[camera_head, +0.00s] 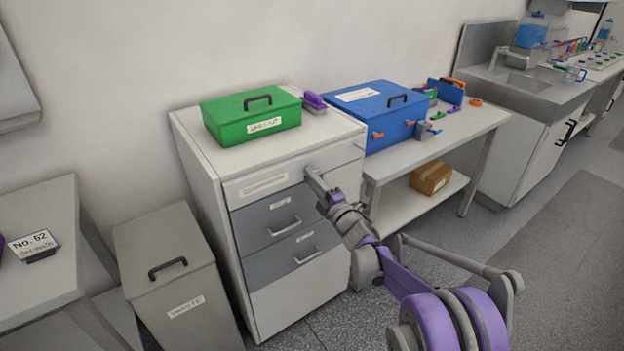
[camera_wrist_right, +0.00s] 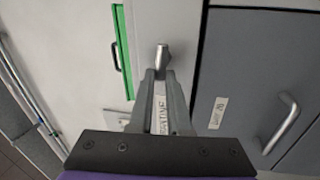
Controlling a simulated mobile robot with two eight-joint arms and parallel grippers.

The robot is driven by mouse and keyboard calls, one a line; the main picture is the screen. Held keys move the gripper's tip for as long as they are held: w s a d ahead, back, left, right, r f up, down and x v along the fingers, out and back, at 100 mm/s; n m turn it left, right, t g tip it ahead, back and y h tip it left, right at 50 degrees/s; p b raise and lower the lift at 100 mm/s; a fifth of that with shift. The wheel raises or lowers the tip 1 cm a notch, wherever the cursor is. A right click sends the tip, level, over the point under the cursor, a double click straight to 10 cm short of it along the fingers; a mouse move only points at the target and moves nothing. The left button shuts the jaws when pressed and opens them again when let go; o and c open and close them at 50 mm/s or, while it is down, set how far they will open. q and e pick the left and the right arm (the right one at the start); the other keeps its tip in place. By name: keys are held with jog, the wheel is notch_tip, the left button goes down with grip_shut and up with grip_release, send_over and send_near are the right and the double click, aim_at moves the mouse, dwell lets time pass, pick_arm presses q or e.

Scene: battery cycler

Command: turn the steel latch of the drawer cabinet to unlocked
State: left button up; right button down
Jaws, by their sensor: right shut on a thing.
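The drawer cabinet (camera_head: 290,290) stands against the wall, with a white top panel and two grey drawers below it. My right gripper (camera_head: 312,176) is at the right part of the top panel and hides the latch in the head view. In the right wrist view the steel latch (camera_wrist_right: 162,55) is a short metal piece between the fingertips of my right gripper (camera_wrist_right: 160,76). The fingers are shut on it. Which way the latch is turned is hard to tell. My left gripper is not in view.
A green box (camera_head: 250,115) and a purple-handled brush (camera_head: 314,101) sit on the cabinet top. A lidded grey bin (camera_head: 150,235) stands to the left. A table with a blue box (camera_head: 375,120) stands to the right. The floor in front is clear.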

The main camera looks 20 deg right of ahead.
jog(key=shift+f+n, duration=0.1)
jog(key=shift+n, duration=0.5)
jog(key=c, duration=0.9)
grip_release()
jog(key=shift+o, duration=0.2)
jog(key=v, duration=1)
jog(key=shift+s+d, duration=0.2)
jog(key=shift+s, duration=0.15)
jog(key=shift+f, duration=0.1)
